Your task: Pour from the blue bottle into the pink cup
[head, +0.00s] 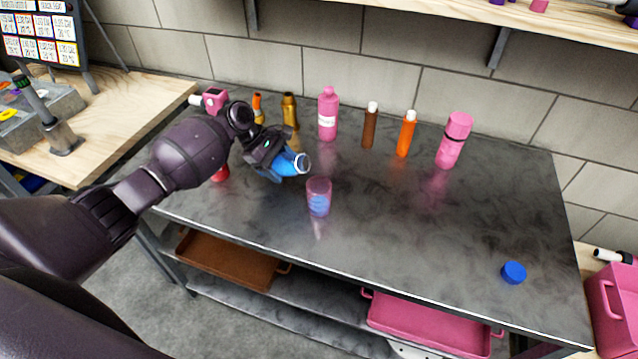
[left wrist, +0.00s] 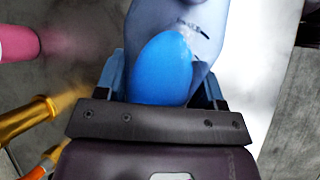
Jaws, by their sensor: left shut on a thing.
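The blue bottle (head: 287,164) is held tilted above the metal table, its open mouth pointing right toward the pink cup. My left gripper (head: 268,156) is shut on the bottle. In the left wrist view the bottle (left wrist: 162,68) fills the space between the fingers of the left gripper (left wrist: 165,95). The translucent pink cup (head: 319,193) stands upright on the table, just right of and below the bottle mouth, apart from it. Something blue shows inside the cup's lower part. No stream between bottle and cup is visible. My right gripper is not in view.
A pink bottle (head: 328,115), a brown bottle (head: 370,127), an orange bottle (head: 406,134) and a pink flask (head: 453,141) stand along the back. A gold bottle (head: 290,111) is behind my gripper. A blue cap (head: 513,272) lies at right. The table's middle right is clear.

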